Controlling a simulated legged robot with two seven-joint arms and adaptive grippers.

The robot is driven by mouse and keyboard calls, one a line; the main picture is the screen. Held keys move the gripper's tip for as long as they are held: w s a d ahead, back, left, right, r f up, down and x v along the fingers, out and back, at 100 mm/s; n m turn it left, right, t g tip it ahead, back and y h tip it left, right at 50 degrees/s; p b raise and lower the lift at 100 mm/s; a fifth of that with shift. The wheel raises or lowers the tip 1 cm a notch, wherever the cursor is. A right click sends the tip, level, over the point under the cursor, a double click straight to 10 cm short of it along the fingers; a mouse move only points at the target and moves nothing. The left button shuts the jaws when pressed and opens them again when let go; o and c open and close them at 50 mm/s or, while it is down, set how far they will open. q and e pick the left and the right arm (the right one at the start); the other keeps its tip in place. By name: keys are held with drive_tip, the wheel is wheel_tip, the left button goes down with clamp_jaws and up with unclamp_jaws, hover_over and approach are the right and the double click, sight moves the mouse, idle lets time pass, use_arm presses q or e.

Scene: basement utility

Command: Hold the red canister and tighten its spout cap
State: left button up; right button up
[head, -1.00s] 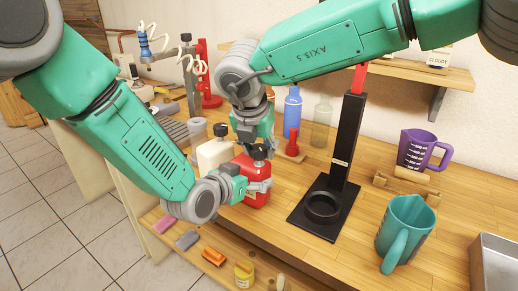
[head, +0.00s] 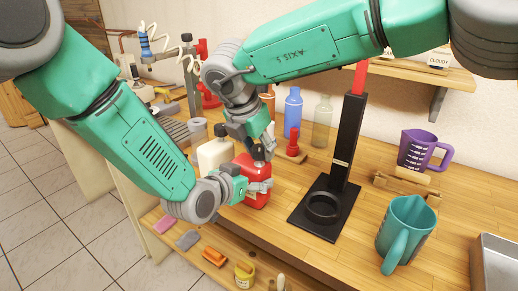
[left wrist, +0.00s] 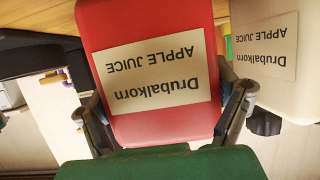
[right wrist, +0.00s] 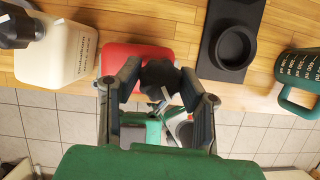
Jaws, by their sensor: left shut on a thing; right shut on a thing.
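The red canister (head: 256,196) stands on the wooden bench with a black spout cap (right wrist: 160,78) on top. In the left wrist view the canister (left wrist: 150,90) fills the middle and its label reads "Drubalkorn APPLE JUICE", upside down. My left gripper (head: 256,188) is shut on the canister's body, with a finger on each side. It also shows in the left wrist view (left wrist: 165,125). My right gripper (head: 262,143) comes from above and is shut on the black cap. In the right wrist view its fingers (right wrist: 160,85) lie on both sides of the cap.
A white canister (head: 214,154) with a black cap stands close beside the red one. A black stand (head: 318,220) with a ring is to the right, then a teal jug (head: 398,230) and a purple jug (head: 416,150). Blue and clear bottles stand behind.

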use_arm(q)
drive_tip(key=shift+s+f, duration=0.1)
use_arm(e)
drive_tip(key=shift+w+r, duration=0.1)
drive_tip(key=shift+w, duration=0.05)
drive_tip(key=o, duration=1.1)
drive_tip(key=shift+o, duration=0.3)
drive_tip(key=v, duration=1.2)
